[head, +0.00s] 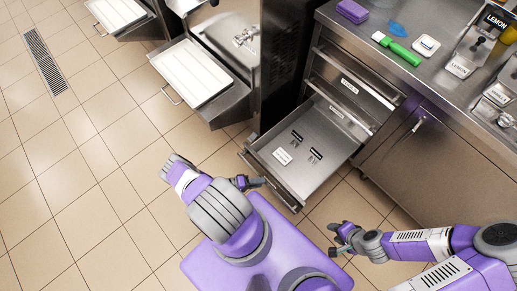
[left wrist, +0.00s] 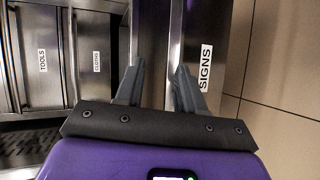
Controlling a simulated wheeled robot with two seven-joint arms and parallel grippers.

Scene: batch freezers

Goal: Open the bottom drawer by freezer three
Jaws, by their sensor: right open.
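The bottom drawer (head: 318,176) stands pulled out from the steel counter in the head view, with small labelled items inside. Its front carries a SIGNS label (left wrist: 205,68) in the left wrist view. My left gripper (head: 260,183) is at the outer side of the drawer front, low by its near edge. In the left wrist view its two fingers (left wrist: 158,88) are apart, with long metal and purple-tinted strips beyond and between them. I cannot tell whether they touch the handle. My right gripper (head: 340,238) is open and empty, in front of the counter, right of the drawer.
Two shut drawers (head: 349,86) sit above the open one; the left wrist view shows TOOLS (left wrist: 42,61) and CLOTHS (left wrist: 96,62) labels. A cupboard door (head: 420,150) is right. A freezer with a white tray (head: 191,72) stands left. Tiled floor is clear at left.

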